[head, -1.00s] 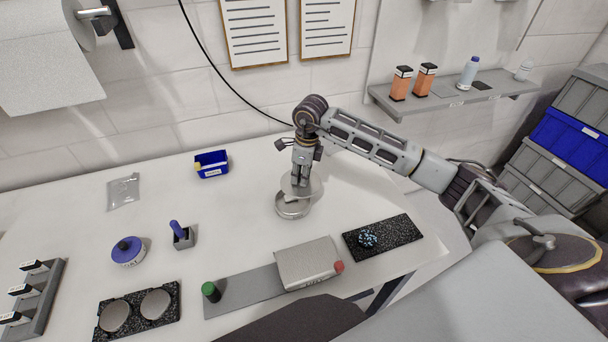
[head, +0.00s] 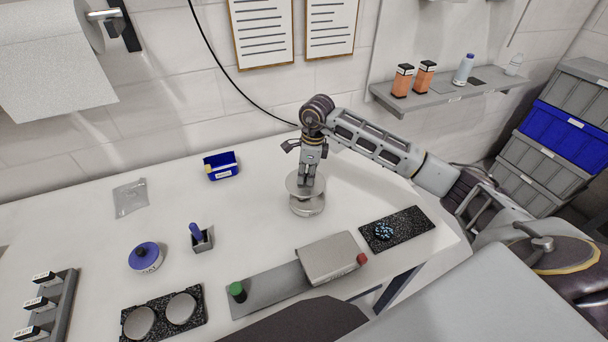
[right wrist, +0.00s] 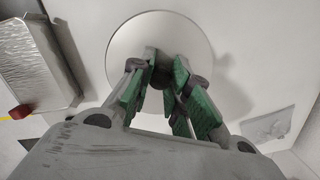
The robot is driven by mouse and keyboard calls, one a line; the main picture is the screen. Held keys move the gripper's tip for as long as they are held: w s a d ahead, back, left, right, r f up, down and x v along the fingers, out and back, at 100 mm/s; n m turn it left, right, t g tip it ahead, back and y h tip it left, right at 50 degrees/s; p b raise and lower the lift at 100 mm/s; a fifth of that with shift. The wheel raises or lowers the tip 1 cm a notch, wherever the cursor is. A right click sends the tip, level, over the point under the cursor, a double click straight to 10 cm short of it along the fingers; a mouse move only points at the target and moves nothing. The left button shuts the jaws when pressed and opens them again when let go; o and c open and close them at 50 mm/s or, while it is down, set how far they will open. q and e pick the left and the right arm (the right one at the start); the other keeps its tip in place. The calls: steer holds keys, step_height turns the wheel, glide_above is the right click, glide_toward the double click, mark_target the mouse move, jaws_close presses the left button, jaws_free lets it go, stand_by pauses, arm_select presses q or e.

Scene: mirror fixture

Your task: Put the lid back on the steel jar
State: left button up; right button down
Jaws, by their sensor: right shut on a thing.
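The steel jar (head: 307,208) stands upright on the white table, in the middle of the head view. The round, flat lid (head: 294,187) is right over the jar's mouth and hides it; I cannot tell whether lid and jar touch. My right gripper (head: 306,185) points down, shut on the knob at the lid's middle. In the right wrist view the lid (right wrist: 130,48) is a pale disc beyond the fingertips (right wrist: 160,80), which hide the knob. The jar is hidden there behind the lid. My left gripper is not in view.
A metal box (head: 329,258) and a black speckled mat (head: 409,223) lie at the front right. A blue bin (head: 221,167), a blue-topped round container (head: 145,257) and a small holder (head: 202,238) stand to the left. The table around the jar is clear.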

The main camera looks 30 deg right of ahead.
steer(key=shift+d, duration=0.1)
steer(key=shift+s+d+n, duration=0.15)
steer(key=shift+d+n, duration=0.05)
steer(key=shift+n, duration=0.3)
stand_by(0.3)
steer(key=shift+f, duration=0.25)
steer(key=shift+f+b, duration=0.95)
steer(key=shift+f, duration=0.95)
steer(key=shift+f+b, duration=0.85)
steer(key=shift+f, duration=0.2)
steer(key=shift+b, duration=0.35)
